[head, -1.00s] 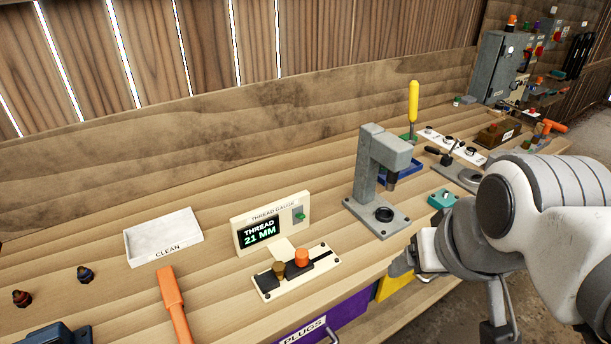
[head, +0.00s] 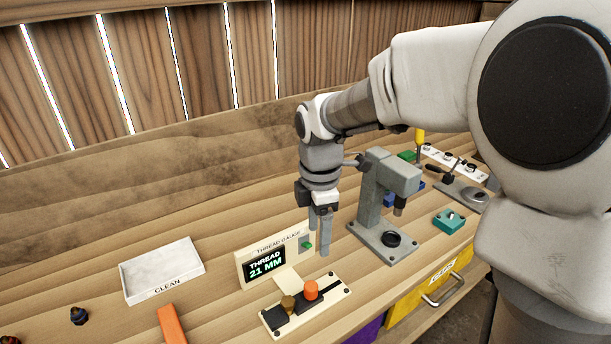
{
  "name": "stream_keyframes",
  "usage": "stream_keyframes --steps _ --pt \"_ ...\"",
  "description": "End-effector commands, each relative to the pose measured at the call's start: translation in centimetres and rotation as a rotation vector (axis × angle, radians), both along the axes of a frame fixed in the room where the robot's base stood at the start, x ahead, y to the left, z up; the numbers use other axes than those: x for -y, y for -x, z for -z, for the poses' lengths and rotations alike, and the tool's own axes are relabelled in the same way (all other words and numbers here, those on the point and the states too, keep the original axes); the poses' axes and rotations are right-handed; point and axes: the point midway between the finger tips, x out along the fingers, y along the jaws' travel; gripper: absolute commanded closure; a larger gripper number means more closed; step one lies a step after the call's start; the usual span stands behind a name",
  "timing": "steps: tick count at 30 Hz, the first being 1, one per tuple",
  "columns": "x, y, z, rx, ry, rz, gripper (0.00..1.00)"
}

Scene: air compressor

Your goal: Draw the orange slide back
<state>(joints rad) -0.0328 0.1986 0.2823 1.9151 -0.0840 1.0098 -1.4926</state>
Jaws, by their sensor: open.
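The orange slide (head: 311,290) is a short knob on a cream plate (head: 332,296) with a dark slot, on the bench in front of the thread gauge. A brass-brown plug (head: 288,304) sits on the same plate, just left of the slide and close to it. The thread gauge (head: 245,262) reads "THREAD 21 MM" and has a green button. My gripper (head: 319,243) points down with its fingers apart, beside the gauge's right end. It is behind and above the slide, empty and not touching it.
A grey press (head: 378,195) stands close to the right of my gripper. A white tray marked CLEAN (head: 165,268) lies to the left. An orange-handled tool (head: 172,325) and a dark plug (head: 79,316) lie at the front left. A yellow drawer (head: 432,287) is below the bench edge.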

Motion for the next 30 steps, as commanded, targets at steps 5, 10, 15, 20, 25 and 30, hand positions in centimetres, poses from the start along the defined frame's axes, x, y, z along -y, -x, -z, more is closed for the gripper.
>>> stream_keyframes --steps 5,10,15,20,25,30 --pt "-1.0 -0.8 1.3 -0.031 -0.005 -0.117 0.28" --pt "-1.1 -0.8 2.8 -0.035 -0.004 -0.128 0.28" --pt "-1.1 -0.8 6.1 -0.038 -0.005 -0.127 0.28" --pt "-1.0 -0.7 9.7 -0.038 -0.005 -0.126 0.28" --pt "-1.0 -0.7 13.4 -0.038 -0.005 -0.126 0.28" --pt "-1.0 -0.7 16.4 -0.035 -0.004 -0.125 0.28"
